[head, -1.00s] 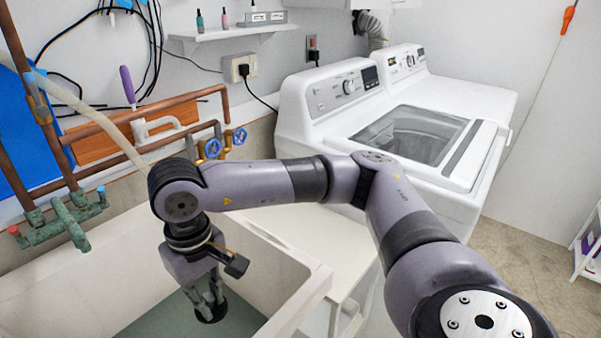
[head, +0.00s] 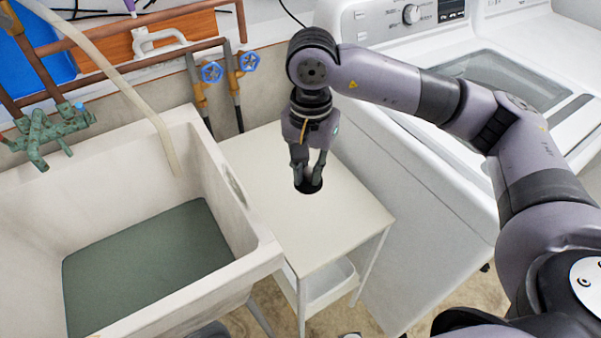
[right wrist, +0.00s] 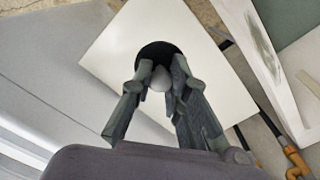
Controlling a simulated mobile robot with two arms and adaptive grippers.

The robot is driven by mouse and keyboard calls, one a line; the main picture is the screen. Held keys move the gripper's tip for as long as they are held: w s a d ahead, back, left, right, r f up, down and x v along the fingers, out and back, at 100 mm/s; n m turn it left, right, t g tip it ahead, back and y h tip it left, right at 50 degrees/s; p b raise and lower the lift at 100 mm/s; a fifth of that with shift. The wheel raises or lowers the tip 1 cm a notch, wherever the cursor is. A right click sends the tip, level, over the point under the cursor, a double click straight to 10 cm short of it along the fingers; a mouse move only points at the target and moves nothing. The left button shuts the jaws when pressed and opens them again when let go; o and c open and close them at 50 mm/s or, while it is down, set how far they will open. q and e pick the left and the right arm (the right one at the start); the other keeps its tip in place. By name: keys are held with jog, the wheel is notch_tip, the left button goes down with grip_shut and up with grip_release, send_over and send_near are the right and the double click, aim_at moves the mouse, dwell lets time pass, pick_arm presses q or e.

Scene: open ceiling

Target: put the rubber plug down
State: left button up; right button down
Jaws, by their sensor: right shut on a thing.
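The rubber plug (head: 308,187) is a black disc with a pale knob on top. My right gripper (head: 308,174) is shut on its knob, with the disc below the fingertips. The plug is over the white top of a small side table (head: 345,215); I cannot tell whether it touches the top. In the right wrist view the plug (right wrist: 157,50) shows at the fingertips (right wrist: 158,80) against the white table top (right wrist: 110,55). My left gripper is not in view.
A deep sink (head: 262,262) with grey-green water (head: 150,265) stands left of the table. A washing machine (head: 430,190) stands close on the right. A pale hose (head: 130,95) hangs into the sink. The table top around the plug is clear.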

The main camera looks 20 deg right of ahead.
jog(key=m, duration=0.1)
jog(key=w+m, duration=0.1)
jog(key=m, duration=0.2)
jog(key=shift+w+d+r+m, duration=0.15)
jog(key=shift+w+r+m, duration=0.05)
jog(key=shift+r+m, duration=0.2)
jog(key=m, duration=0.2)
jog(key=w+m+p, duration=0.1)
jog(key=m, duration=0.1)
jog(key=shift+w+d+r+m, duration=0.15)
jog(key=shift+r+m, duration=0.05)
jog(key=shift+m, duration=0.2)
jog(key=w+m, duration=0.1)
jog(key=m, duration=0.4)
jog(key=m+p, duration=0.6)
jog(key=m, duration=2.2)
send_over(315, 202)
notch_tip(315, 202, down, 19)
jog(key=shift+f, duration=0.6)
